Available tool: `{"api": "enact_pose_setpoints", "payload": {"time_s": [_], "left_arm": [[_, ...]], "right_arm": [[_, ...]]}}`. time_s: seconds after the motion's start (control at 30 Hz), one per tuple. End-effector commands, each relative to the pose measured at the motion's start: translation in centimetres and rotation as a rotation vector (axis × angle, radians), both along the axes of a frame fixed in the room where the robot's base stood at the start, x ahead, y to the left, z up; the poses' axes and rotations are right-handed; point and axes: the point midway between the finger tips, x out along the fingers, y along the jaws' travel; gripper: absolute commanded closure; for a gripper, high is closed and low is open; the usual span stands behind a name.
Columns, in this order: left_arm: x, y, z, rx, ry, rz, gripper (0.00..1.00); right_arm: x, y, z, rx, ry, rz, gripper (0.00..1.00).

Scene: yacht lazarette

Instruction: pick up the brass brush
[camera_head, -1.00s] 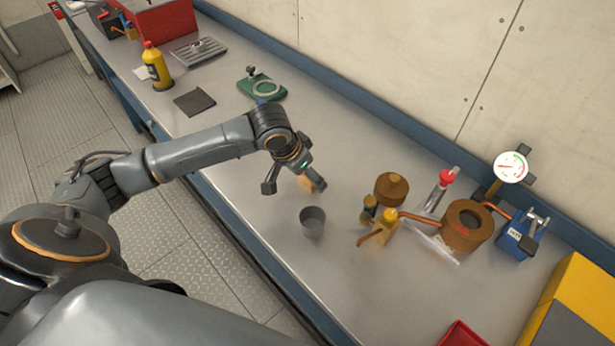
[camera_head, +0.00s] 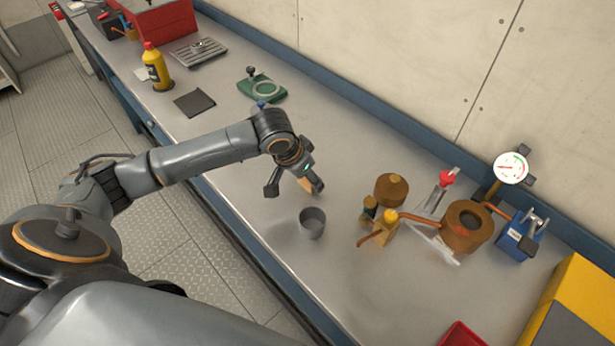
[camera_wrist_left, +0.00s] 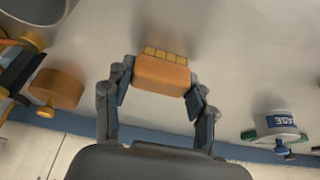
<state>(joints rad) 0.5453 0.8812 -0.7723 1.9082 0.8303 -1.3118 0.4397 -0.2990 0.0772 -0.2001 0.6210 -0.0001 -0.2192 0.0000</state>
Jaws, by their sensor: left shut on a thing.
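The brass brush is an orange block with a row of brass-coloured bristle tufts. In the left wrist view the brush (camera_wrist_left: 160,76) lies between the two fingers of my left gripper (camera_wrist_left: 158,93), which is shut on it. In the head view my left gripper (camera_head: 296,189) is low over the bench, and only a small orange-tan part of the brush (camera_head: 305,184) shows behind a finger. I cannot tell whether the brush touches the bench. My right gripper is not in view.
A grey cup (camera_head: 312,224) stands close in front of the left gripper. To the right are a brown pot (camera_head: 391,189), a yellow-topped fitting (camera_head: 386,227) and a gauge (camera_head: 511,168). A green base with a ring (camera_head: 263,89) lies behind. Bare bench (camera_head: 228,124) lies left of the gripper.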

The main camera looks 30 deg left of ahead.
Motion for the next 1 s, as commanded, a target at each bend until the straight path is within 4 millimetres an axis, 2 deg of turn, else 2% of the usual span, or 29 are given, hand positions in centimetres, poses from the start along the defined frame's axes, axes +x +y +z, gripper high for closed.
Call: {"api": "enact_pose_setpoints", "payload": {"time_s": [0.17, 0.27, 0.53, 0.73, 0.9, 1.0], "left_arm": [[0.1, 0.0, 1.4, -0.001, -0.005, 0.0, 0.76], [0.2, 0.0, 3.0, -0.001, -0.007, 0.0, 0.76], [-4.6, 1.7, 8.9, 0.004, -0.008, 0.0, 0.76], [-9.3, 3.3, 10.8, 0.008, -0.001, 0.001, 0.76], [-11.5, 4.0, 11.9, 0.006, -0.001, 0.001, 0.76], [-12.2, 4.3, 12.2, 0.004, 0.0, 0.003, 0.76]], "right_arm": [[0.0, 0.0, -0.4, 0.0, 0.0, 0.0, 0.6], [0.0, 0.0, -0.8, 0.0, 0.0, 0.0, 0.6], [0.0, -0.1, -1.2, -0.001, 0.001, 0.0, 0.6], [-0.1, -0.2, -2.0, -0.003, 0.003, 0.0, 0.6], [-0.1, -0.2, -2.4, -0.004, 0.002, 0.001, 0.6], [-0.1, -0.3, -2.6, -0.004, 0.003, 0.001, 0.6]]}}
